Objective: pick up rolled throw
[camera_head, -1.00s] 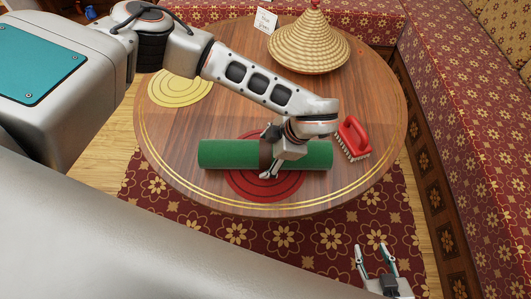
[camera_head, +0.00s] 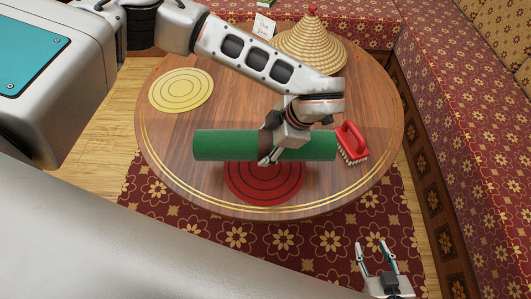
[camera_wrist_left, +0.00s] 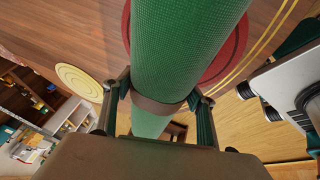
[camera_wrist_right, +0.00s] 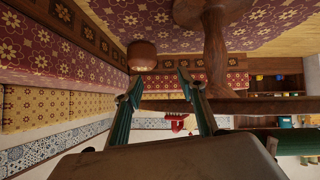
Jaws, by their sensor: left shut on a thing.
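The rolled throw is a green roll (camera_head: 225,145) with a brown band around its middle. It is held level above the round wooden table, over a red round mat (camera_head: 265,187). My left gripper (camera_head: 268,152) is shut on it at the band. In the left wrist view the green roll (camera_wrist_left: 185,50) passes between the two fingers (camera_wrist_left: 158,108), one on each side of the band. My right gripper (camera_head: 373,258) is open and empty, low at the front right, apart from the table; it also shows in the right wrist view (camera_wrist_right: 160,95).
On the table (camera_head: 160,125) are a yellow round mat (camera_head: 181,91), a woven cone-shaped cover (camera_head: 312,48), a small white card (camera_head: 264,25) and a red brush (camera_head: 352,140) close to the roll's right end. A patterned bench (camera_head: 450,130) runs along the right.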

